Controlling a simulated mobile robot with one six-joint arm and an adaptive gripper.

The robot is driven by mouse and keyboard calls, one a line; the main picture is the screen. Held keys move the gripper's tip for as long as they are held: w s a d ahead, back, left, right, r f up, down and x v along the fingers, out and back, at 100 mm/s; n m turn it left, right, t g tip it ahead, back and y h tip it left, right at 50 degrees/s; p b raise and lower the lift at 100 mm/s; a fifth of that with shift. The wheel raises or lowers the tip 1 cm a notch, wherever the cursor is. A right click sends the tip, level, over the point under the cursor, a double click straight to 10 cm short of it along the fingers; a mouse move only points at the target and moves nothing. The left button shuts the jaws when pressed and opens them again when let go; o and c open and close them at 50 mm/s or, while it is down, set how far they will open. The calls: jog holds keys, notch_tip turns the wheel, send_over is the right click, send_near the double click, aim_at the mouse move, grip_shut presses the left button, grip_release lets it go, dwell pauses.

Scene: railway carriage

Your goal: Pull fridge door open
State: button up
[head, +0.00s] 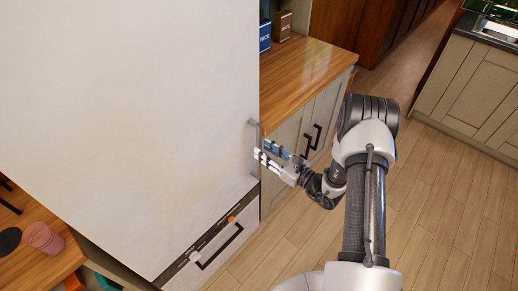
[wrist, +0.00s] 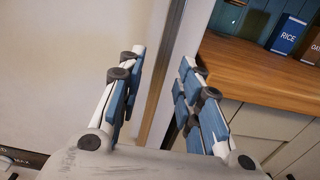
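The white fridge door (head: 130,100) fills the left of the head view and looks shut. Its grey vertical handle (head: 253,133) is near the door's right edge. In the wrist view, a pale upright bar that looks like the handle (wrist: 187,40) runs down between my fingers. My gripper (head: 264,157) is at the lower part of the handle. Its two blue-padded fingers (wrist: 162,60) are spread apart, one on each side of the bar, with a visible gap. Contact with the handle cannot be made out.
A wooden counter (head: 300,72) with cabinets stands right of the fridge, carrying a blue rice box (head: 265,36) and a brown box (head: 282,26). A pink cup (head: 44,238) stands lower left. Floor (head: 440,190) is clear at right.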

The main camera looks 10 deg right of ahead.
aim_at(261, 148)
jog(key=shift+x, duration=1.75)
jog(key=shift+c, duration=0.6)
grip_shut()
